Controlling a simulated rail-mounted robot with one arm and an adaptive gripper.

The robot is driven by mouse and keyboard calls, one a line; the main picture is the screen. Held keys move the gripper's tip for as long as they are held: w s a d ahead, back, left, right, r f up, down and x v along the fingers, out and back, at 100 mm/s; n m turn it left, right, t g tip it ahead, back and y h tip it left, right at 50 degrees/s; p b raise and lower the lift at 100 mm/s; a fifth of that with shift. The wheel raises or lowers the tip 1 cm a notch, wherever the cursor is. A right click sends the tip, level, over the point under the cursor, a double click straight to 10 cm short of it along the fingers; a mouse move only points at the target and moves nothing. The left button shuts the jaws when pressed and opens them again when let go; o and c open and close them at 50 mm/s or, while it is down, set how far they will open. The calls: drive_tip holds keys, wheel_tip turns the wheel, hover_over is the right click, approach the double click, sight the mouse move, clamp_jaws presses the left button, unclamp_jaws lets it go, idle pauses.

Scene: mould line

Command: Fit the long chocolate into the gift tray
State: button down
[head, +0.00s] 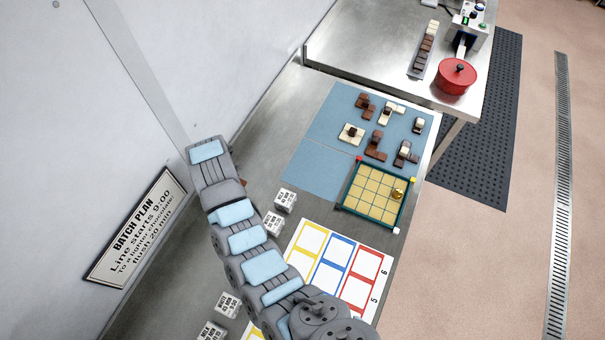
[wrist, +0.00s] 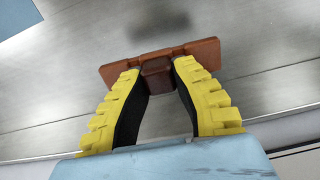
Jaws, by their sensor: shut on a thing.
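My gripper (wrist: 157,72) is shut on a long reddish-brown chocolate (wrist: 205,50) in the wrist view. Its yellow-backed fingers clasp the raised block at the bar's middle, and the bar sticks out on both sides. Bare grey metal shows beneath it. In the head view my arm hides the gripper; only a small brown bit shows beside the arm, by the wall side of the table. The gift tray (head: 344,208), a teal frame around a yellow grid, lies to the right, apart from my arm. A gold ball (head: 397,194) sits in its right part.
A blue mat (head: 312,170) behind the tray holds several brown and cream chocolates. Coloured cards (head: 308,238) and small labelled white blocks (head: 285,200) lie nearer. A red pot (head: 456,77) stands on the far table. A wall with a sign borders the left.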

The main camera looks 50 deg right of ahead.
drive_tip(key=shift+n, duration=0.5)
drive_tip(key=d+b, duration=0.1)
drive_tip(key=d, duration=0.3)
drive_tip(key=d+b, duration=0.1)
drive_tip(key=d, duration=0.3)
drive_tip(key=w+d+b, duration=0.1)
drive_tip(key=d, duration=0.3)
drive_tip(key=shift+d+f, duration=0.2)
drive_tip(key=shift+d, duration=0.05)
drive_tip(key=s+d+r+b, duration=0.1)
drive_tip(key=s+d+b, duration=0.25)
drive_tip(key=d, duration=0.75)
drive_tip(key=s+d+r+b, duration=0.1)
drive_tip(key=s+d+b, duration=0.25)
drive_tip(key=d, duration=0.65)
drive_tip(key=s+d+r+b, duration=0.4)
drive_tip(key=s+d, duration=0.9)
drive_tip(key=s, duration=0.2)
drive_tip(key=shift+s+d+r+b, duration=0.15)
drive_tip(key=shift+d+r+b, duration=0.05)
drive_tip(key=shift+d+b, duration=0.2)
drive_tip(key=shift+s+d+r, duration=0.1)
drive_tip(key=shift+s+d, duration=0.05)
drive_tip(key=shift+s, duration=0.15)
drive_tip(key=shift+s+d+r+m, duration=0.2)
drive_tip(key=shift+s+d+m, duration=0.15)
drive_tip(key=shift+s, duration=0.3)
